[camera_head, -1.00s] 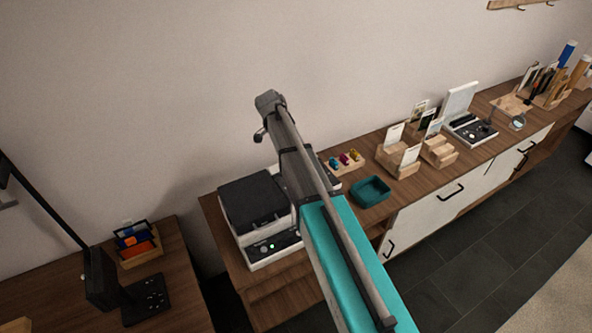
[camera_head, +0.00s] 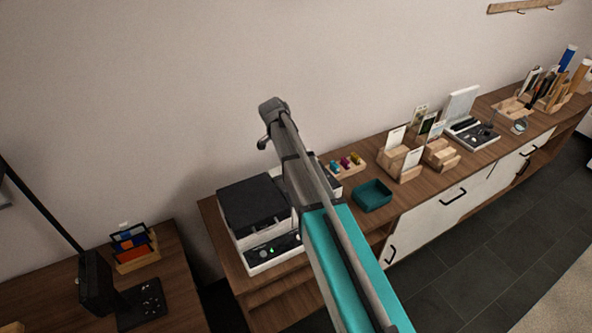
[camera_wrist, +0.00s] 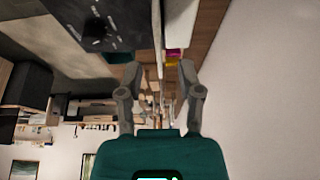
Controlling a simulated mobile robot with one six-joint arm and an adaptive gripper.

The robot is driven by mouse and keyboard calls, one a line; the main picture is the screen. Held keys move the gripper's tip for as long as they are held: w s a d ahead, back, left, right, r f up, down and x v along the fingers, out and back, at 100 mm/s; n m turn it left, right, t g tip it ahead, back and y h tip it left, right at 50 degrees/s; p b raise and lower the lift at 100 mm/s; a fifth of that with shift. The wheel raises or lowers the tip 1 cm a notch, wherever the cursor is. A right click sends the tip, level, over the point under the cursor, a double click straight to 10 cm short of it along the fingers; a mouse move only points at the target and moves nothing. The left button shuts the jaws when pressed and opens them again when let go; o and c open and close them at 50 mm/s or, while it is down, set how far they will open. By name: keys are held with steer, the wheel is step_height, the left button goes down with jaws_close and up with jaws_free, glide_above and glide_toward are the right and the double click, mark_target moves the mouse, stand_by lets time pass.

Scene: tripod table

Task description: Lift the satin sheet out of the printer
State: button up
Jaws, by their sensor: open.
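A white device with a black lid (camera_head: 253,204) and a front panel with a green light stands on the wooden sideboard in the head view. It looks like the printer, and my arm covers its right side. I cannot make out a satin sheet for sure. My gripper (camera_wrist: 158,84) shows in the wrist view with its two fingers apart and nothing visible between them.
A teal tray (camera_head: 372,196) and a wooden holder with small coloured items (camera_head: 347,165) are right of my arm. Wooden card stands (camera_head: 399,158) and a second device (camera_head: 471,132) are farther right. A lamp (camera_head: 95,281) stands on the left table.

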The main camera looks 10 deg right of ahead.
steer(key=shift+b+x, duration=2)
steer(key=shift+x, duration=0.35)
steer(key=shift+s+r, duration=0.1)
steer(key=shift+s, duration=0.1)
steer(key=shift+f, duration=0.25)
jaws_close()
